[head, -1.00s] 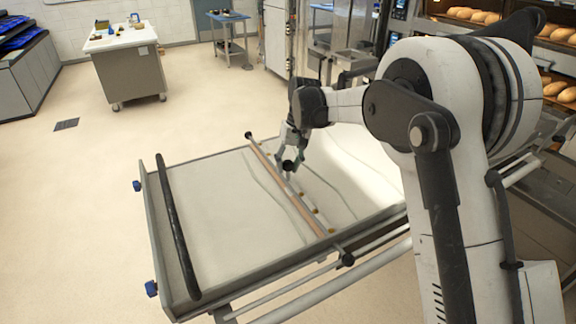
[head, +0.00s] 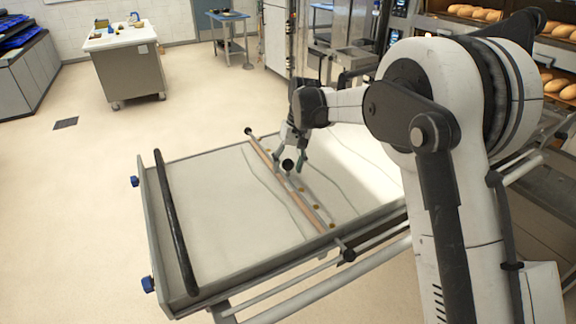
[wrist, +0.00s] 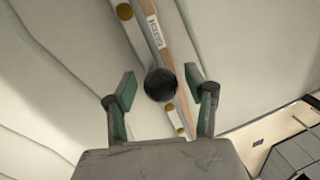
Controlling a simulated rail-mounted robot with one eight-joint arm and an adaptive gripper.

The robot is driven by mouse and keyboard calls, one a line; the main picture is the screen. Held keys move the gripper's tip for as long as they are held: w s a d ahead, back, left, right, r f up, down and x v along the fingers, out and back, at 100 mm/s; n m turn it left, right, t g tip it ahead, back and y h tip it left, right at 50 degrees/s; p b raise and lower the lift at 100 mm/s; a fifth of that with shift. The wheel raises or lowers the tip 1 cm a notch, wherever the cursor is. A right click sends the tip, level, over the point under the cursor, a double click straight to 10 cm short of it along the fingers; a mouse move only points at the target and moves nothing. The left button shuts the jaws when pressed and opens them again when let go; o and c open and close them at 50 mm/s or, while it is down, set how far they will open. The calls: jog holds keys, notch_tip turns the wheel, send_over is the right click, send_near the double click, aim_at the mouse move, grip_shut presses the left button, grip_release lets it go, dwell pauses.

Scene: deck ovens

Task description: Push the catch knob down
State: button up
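The catch knob is a round black ball (head: 288,165) at the middle of a wooden and metal crossbar (head: 314,216) that spans the pale loader bed. My gripper (head: 290,167) is above the bar, its fingers pointing down. It is open and empty, with one green-padded finger on each side of the knob. In the wrist view the knob (wrist: 160,84) shows between the two fingertips (wrist: 161,82), with visible gaps on both sides. The knob's stem is hidden beneath the ball.
The loader bed (head: 205,215) has a black handle bar (head: 175,222) at its left end and blue knobs (head: 148,284) on its outer edge. Deck ovens with loaves (head: 565,92) stand at the right. A white-topped cabinet (head: 128,70) stands far back left, with open floor before it.

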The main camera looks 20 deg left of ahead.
jog(key=shift+r, duration=0.15)
notch_tip(320, 180, up, 12)
jog(key=w+d, duration=0.1)
jog(key=d, duration=0.1)
dwell(0.4)
jog(key=shift+w+f, duration=0.1)
jog(key=shift+f, duration=0.1)
jog(key=s+d+r+m+t+b, duration=0.25)
jog(key=s+d, duration=0.45)
jog(key=d, duration=0.4)
jog(key=s+d+r+m+t+b, duration=0.1)
jog(key=s+d+r+t, duration=0.15)
jog(key=s+d, duration=0.7)
jog(key=s+d+f+m+t+h+b, duration=0.1)
jog(key=s+d+f+b, duration=0.1)
jog(key=s+d+f, duration=0.4)
jog(key=s+d+f+m+t+b, duration=0.2)
jog(key=s+d+f, duration=0.4)
jog(key=s+d, duration=0.5)
jog(key=shift+s+h, duration=0.4)
jog(key=shift+s, duration=0.3)
